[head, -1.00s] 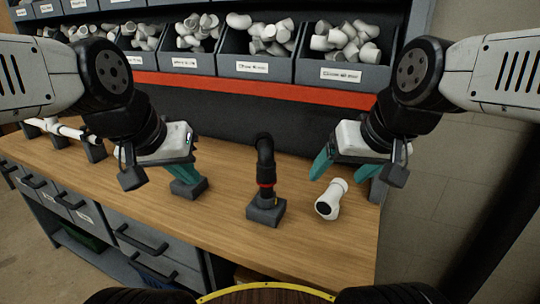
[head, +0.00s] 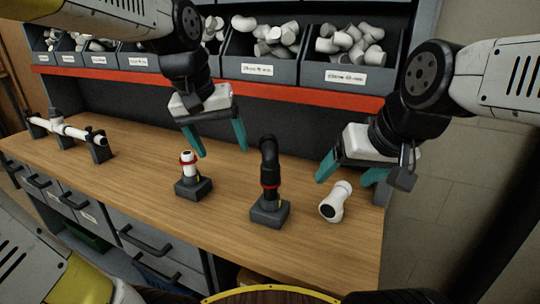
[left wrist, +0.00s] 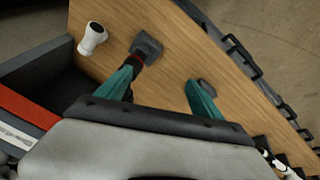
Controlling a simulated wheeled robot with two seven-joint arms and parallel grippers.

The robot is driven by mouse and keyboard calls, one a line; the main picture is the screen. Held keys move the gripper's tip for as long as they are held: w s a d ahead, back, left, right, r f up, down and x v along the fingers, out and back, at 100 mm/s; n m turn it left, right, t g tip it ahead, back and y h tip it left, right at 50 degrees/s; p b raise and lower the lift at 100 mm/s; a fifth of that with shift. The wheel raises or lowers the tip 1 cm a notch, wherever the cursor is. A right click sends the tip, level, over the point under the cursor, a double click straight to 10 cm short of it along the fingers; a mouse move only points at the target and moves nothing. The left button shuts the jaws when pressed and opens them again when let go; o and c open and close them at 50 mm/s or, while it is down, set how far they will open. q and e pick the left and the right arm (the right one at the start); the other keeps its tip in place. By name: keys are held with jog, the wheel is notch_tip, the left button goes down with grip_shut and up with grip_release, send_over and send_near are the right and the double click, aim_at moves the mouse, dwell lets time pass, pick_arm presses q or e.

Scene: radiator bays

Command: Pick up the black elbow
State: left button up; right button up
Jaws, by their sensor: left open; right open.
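The black elbow (head: 268,158) stands upright on a short pipe with a red ring, set in a dark grey block (head: 269,213) on the wooden bench. My left gripper (head: 219,146) is open and empty, raised above the bench to the left of the elbow. In the left wrist view, its teal fingers (left wrist: 160,86) are spread, and the elbow is mostly hidden behind one finger; its block (left wrist: 147,46) shows. My right gripper (head: 346,178) is open and empty, to the right of the elbow and just behind a white fitting.
The white fitting (head: 336,202) lies on the bench right of the elbow. Another block (head: 193,188) holds a white pipe stub (head: 188,163) with a red ring. A white pipe assembly (head: 66,130) rests at the far left. Bins of white fittings (head: 345,73) line the back above a red rail.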

pick_arm(q)
jog(key=g+y, duration=0.1)
jog(key=g, duration=0.1)
send_near(270, 168)
jog(key=a, duration=0.4)
jog(key=shift+n+g+y, duration=0.5)
jog(key=shift+n+g, duration=0.1)
jog(key=shift+g, duration=0.1)
jog(key=w+d+f, duration=0.1)
jog(key=w+d, duration=0.1)
jog(key=w+d+f, duration=0.2)
jog(key=d, duration=0.1)
jog(key=shift+w+f, duration=0.1)
jog(key=shift+f, duration=0.3)
jog(key=f, duration=0.7)
jog(key=shift+s+f, duration=0.25)
jog(key=c, duration=1.5)
jog(key=shift+r, duration=0.1)
